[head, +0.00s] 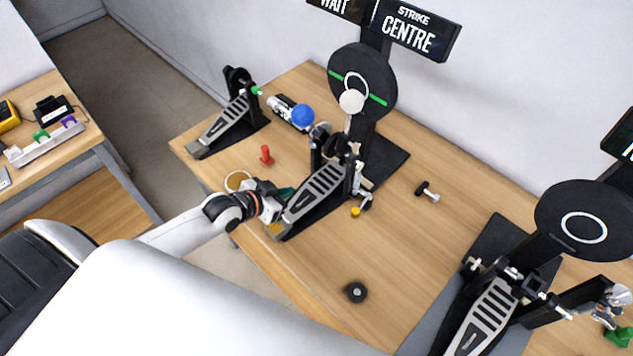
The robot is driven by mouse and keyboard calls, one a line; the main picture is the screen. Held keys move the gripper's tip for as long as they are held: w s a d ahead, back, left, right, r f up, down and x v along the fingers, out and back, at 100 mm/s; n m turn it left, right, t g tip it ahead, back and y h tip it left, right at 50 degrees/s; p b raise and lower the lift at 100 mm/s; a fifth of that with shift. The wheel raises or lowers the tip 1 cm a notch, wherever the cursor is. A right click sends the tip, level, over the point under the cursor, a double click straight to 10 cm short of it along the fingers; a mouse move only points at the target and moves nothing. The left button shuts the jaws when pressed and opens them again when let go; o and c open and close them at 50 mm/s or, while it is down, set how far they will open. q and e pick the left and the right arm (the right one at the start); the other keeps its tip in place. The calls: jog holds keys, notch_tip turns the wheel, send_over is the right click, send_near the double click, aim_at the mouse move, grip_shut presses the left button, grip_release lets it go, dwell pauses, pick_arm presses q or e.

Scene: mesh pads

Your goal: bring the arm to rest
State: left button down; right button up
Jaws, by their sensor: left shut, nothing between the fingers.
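My left arm comes in from the left, and its gripper (275,203) is at the near edge of the wooden table, beside the footboard of the middle pedal (318,192). The gripper is shut with nothing seen in it. Some dark green shows just past its fingers; I cannot tell whether they touch the pedal. The middle pedal stands in front of a round black pad (362,82) with a white ring and a green stripe. My right gripper is not in view.
Another pedal (228,122) stands at the table's left, and a larger one (490,315) at right before a second round pad (585,222). The table right of the middle pedal is mostly clear.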

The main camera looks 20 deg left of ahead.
pick_arm(q)
jog(key=shift+r, duration=0.1)
dwell(0.4)
jog(key=s+d+r+n+g+y, duration=0.1)
jog(key=s+d+r+g+y, duration=0.2)
jog(key=s, duration=0.7)
jog(key=s+d+r+n+g, duration=0.15)
jog(key=s+d+g, duration=0.3)
jog(key=s, duration=0.55)
notch_tip(320, 180, down, 32)
jog(key=s+f+g+b, duration=0.1)
jog(key=b, duration=0.7)
jog(key=s+a+f+b, duration=0.1)
jog(key=s+f+b, duration=0.2)
jog(key=s+f, duration=0.5)
jog(key=s+a+f+m+g+b, duration=0.1)
jog(key=s+a+f+b, duration=0.1)
jog(key=s+f, duration=0.7)
notch_tip(320, 180, down, 6)
jog(key=shift+f+y+b, duration=0.1)
jog(key=shift+y+b, duration=0.3)
jog(key=shift+b, duration=0.35)
